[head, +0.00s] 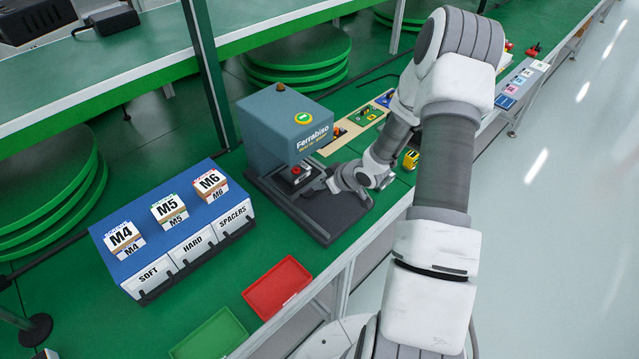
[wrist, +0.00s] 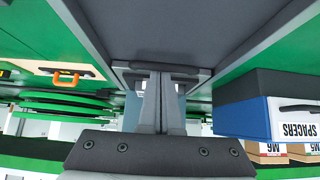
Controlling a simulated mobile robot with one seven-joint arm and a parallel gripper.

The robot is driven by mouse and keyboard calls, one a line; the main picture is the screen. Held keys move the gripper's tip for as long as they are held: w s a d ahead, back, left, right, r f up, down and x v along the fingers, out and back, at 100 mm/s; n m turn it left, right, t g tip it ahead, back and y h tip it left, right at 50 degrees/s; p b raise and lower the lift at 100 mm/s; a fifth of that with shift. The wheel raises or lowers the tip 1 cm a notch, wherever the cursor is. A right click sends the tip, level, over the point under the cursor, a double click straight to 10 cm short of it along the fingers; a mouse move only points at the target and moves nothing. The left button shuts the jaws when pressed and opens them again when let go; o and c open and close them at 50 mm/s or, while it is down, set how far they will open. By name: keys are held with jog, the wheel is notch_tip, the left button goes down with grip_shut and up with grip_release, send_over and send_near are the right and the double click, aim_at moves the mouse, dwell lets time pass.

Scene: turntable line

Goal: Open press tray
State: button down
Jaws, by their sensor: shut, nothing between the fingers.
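The blue-grey Ferrabiso press (head: 283,125) stands on a dark base (head: 312,213) on the green bench. My gripper (head: 335,182) is low over this base, in front of the press's opening, and partly hides what is there. In the wrist view my gripper's fingers (wrist: 158,76) are together and empty, pointing at the press. A dark bar (wrist: 185,70), which looks like the tray's handle, lies across at the fingertips. I cannot tell whether they touch it. How far out the tray stands is hidden.
A blue drawer unit (head: 180,235) marked soft, hard and spacers stands left of the press. A red tray (head: 277,287) and a green tray (head: 210,337) lie near the front edge. A small yellow object (head: 410,159) is right of my gripper.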

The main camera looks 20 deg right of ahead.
jog(key=s+d, duration=0.1)
jog(key=s, duration=0.3)
jog(key=s+d+p, duration=0.1)
jog(key=s+d, duration=0.1)
jog(key=s, duration=0.2)
jog(key=s+d, duration=0.2)
jog(key=s, duration=0.3)
jog(key=shift+d, duration=0.15)
jog(key=shift+r+p, duration=0.2)
jog(key=shift+p, duration=0.15)
